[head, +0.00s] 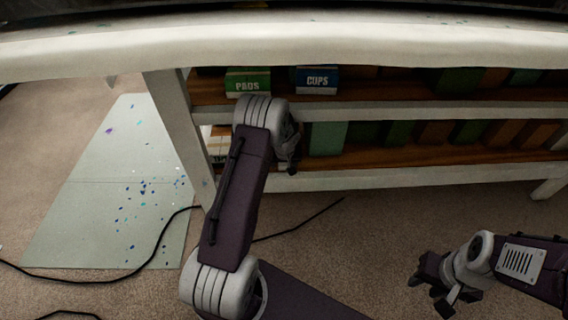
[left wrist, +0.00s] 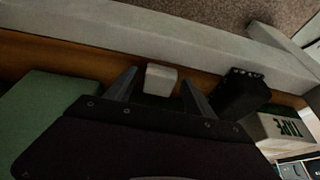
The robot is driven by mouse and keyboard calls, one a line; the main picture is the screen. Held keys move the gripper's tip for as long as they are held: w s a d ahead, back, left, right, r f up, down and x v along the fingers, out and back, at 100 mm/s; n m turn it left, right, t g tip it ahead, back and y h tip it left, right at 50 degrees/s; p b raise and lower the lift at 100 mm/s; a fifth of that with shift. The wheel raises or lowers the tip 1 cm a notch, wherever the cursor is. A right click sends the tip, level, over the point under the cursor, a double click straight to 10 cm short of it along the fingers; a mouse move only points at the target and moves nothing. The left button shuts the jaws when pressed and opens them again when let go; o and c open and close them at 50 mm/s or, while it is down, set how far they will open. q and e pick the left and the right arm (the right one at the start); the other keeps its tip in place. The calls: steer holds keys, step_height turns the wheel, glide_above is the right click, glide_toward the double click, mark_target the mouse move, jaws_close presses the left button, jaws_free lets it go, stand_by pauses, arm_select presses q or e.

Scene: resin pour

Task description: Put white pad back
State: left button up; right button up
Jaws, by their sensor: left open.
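A small white block, which looks like the white pad (left wrist: 161,79), lies on the wooden shelf in the left wrist view. It sits between the two fingertips of my left gripper (left wrist: 160,88), with a visible gap to the finger on the right. The left gripper is open. In the head view my left gripper (head: 292,158) is at the lower shelf, partly hidden behind its own wrist, and the white pad cannot be made out there. My right gripper (head: 432,287) hangs over the carpet at the lower right, fingers apart and empty.
A green PADS box (head: 248,82) and a blue CUPS box (head: 317,80) stand on the upper shelf. A black object (left wrist: 238,96) and a white lettered box (left wrist: 285,135) are right of the gripper; a green block (left wrist: 50,108) is left. The white tabletop (head: 400,42) overhangs the shelves.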

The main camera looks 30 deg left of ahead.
arm_select(q)
steer(key=p+v, duration=0.2)
steer(key=v, duration=0.5)
steer(key=shift+r+p, duration=0.25)
steer(key=shift+p, duration=0.15)
steer(key=shift+s+f, duration=0.1)
steer(key=shift+s, duration=0.05)
